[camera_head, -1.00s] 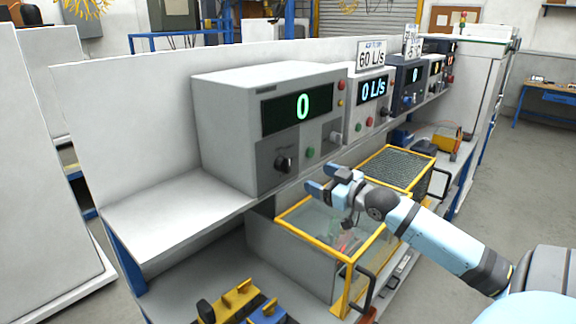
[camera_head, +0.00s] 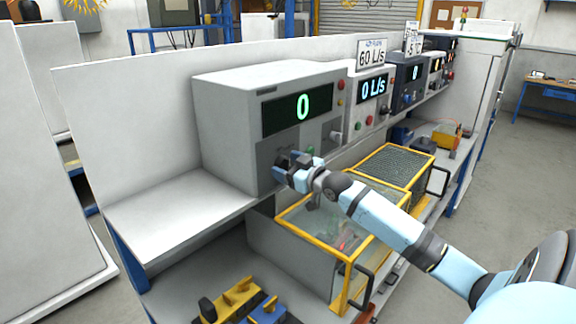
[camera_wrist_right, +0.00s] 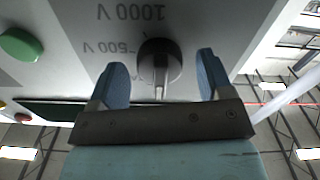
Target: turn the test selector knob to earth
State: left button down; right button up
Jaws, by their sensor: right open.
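The tester (camera_head: 225,130) is a grey box with a green "0" on its display. In the right wrist view its dark round selector knob (camera_wrist_right: 160,62) has a lighter bar grip. The labels "1000 V" and "500 V" appear upside down beside it; I see no earth label. My right gripper (camera_head: 287,165) is open at the tester's front, mostly hiding the knob in the head view. In the right wrist view the knob appears between the two blue fingers (camera_wrist_right: 161,62), with gaps on both sides. My left gripper is not in view.
A green button (camera_wrist_right: 20,44) is beside the knob. A grey lever (camera_head: 335,136) is farther right on the panel. Below stands a yellow-framed clear box (camera_head: 312,232). More instruments, including one reading "0 L/s" (camera_head: 372,88), line the shelf. The shelf's left end (camera_head: 165,215) is bare.

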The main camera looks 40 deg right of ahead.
jog(key=shift+c, duration=0.2)
jog(key=c, duration=0.9)
jog(key=shift+r+m+p, duration=0.15)
jog(key=shift+m+p, duration=0.7)
jog(key=shift+m, duration=0.05)
jog(key=shift+m+p, duration=0.9)
jog(key=shift+m, duration=0.3)
jog(key=shift+m+p, duration=0.45)
jog(key=shift+m, duration=0.45)
jog(key=shift+d+m+p, duration=0.1)
jog(key=shift+m+p, duration=0.6)
jog(key=shift+m, duration=1.2)
